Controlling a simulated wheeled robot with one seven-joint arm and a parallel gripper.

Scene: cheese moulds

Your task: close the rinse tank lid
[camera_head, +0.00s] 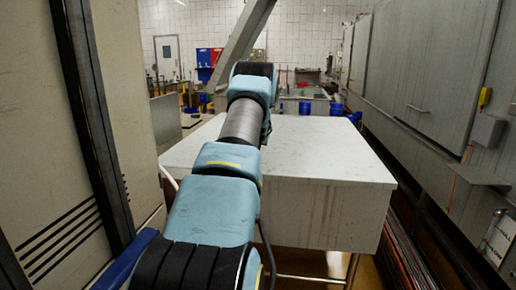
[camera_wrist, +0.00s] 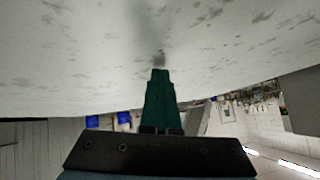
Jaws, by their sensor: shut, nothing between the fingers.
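A large pale grey box (camera_head: 320,205), which looks like the rinse tank, stands in front of me. Its flat top (camera_head: 320,150) lies level, with no raised lid visible; I cannot make out a separate lid or seam. My arm reaches out over it, and my gripper is hidden behind the arm in the head view. In the wrist view, my gripper (camera_wrist: 160,72) shows green fingers pressed together, empty. Its tips point at a pale, speckled surface (camera_wrist: 70,60), probably the box top. A dark smudge like a shadow lies at the tips; I cannot tell whether they touch.
A tall cream panel (camera_head: 45,130) stands close on the left. Grey wall cabinets (camera_head: 420,75) with a yellow-marked switch box (camera_head: 488,132) line the right side. Blue bins (camera_head: 305,108) and benches stand behind the box.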

